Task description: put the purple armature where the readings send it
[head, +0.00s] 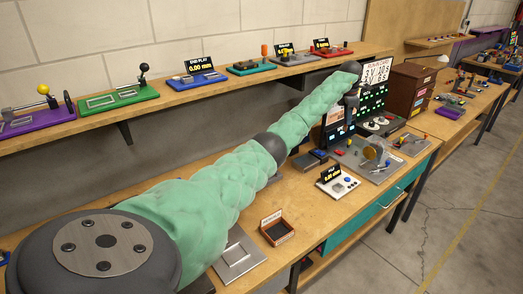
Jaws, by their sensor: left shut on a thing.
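My left arm, in a green sleeve, reaches from the lower left across the bench to the upper right. My left gripper (351,98) is at its far end, small and dark in front of the display boards. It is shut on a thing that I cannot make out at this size. I cannot pick out the purple armature. A small display reading 0.00 (332,174) stands on a white instrument on the bench. An END PLAY display (199,64) reads 0.00 mm on the shelf. A white board (377,71) with printed figures stands behind the gripper. My right gripper is not in view.
The wall shelf (178,98) carries purple, green, blue, teal and red fixtures. On the bench are an open-topped box (276,228), a grey metal plate (238,256), a grey fixture board (352,158) and a brown drawer cabinet (409,88).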

